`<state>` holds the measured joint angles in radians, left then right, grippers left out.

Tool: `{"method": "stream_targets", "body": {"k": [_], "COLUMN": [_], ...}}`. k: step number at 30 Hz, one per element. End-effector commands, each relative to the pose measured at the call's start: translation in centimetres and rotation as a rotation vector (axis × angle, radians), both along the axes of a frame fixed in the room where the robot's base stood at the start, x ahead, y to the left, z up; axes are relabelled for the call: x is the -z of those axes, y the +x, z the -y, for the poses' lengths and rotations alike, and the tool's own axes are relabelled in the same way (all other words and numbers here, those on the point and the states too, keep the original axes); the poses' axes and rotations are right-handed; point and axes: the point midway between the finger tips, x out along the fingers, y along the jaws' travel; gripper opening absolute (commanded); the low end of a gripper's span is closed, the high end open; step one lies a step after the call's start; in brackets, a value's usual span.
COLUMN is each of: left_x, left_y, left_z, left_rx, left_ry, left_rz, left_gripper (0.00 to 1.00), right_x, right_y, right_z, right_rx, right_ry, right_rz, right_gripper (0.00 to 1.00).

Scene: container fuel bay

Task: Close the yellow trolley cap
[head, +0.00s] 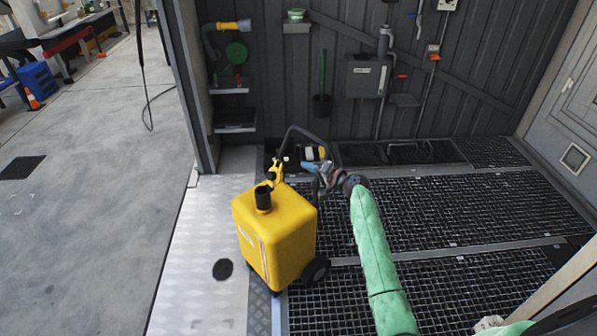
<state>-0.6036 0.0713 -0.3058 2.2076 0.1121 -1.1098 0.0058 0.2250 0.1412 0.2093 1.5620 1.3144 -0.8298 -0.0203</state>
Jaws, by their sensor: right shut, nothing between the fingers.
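The yellow trolley (275,238) stands upright on its wheels at the middle of the head view, at the edge of the grated floor. A black cylindrical neck or cap (263,198) stands on its top; I cannot tell whether it is closed. A yellow fitting (268,172) rises just behind it, and its exact form is too small to tell. My right gripper (309,167) is shut and empty, behind and to the right of the black part and apart from it. The green-sleeved right arm reaches in from the lower right. My left gripper is not in view.
A flat black disc (222,269) lies on the metal plate left of the trolley. The grating (460,205) to the right is clear. A dark ribbed wall (340,40) with shelves and a grey box (367,77) closes the back.

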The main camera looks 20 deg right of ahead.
Motion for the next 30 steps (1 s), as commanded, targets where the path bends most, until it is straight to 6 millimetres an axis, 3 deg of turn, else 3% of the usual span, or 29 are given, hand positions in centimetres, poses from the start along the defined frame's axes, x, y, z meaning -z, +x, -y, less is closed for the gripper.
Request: {"method": "stream_targets", "body": {"k": [15, 30], "left_x": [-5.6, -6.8], "left_y": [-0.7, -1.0], "left_z": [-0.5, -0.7], "left_rx": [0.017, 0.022], "left_ry": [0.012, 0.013], "left_rz": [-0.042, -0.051], "left_gripper": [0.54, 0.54], "right_x": [0.7, 0.9], "right_y": [6.5, 7.6], "right_z": [-4.2, -4.9], "right_rx": [-0.001, -0.001], "right_ry": [-0.001, -0.004], "right_rz": [-0.002, -0.002], "right_gripper": [0.00, 0.00]}}
